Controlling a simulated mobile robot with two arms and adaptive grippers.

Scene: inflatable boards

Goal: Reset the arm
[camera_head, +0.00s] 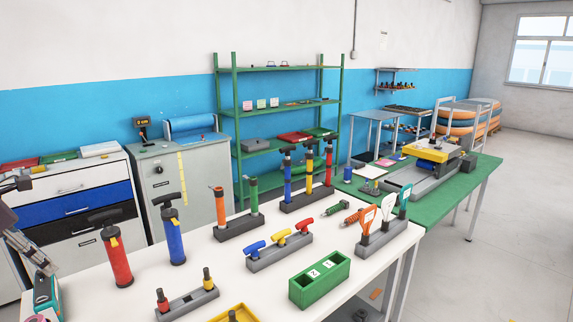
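My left gripper (38,262) is at the far left edge of the head view, partly cut off by the picture edge. It is over the left end of the white table (120,272), close to a teal object (46,292). Whether it touches that object, or whether its fingers are open or shut, I cannot tell. My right gripper is not in view.
On the white table stand a red pump (117,262), a blue pump (174,235), a grey holder with coloured handles (278,252) and a green box (320,280). A green workbench (455,190) and a green shelf rack (235,130) are behind. Floor is clear at right.

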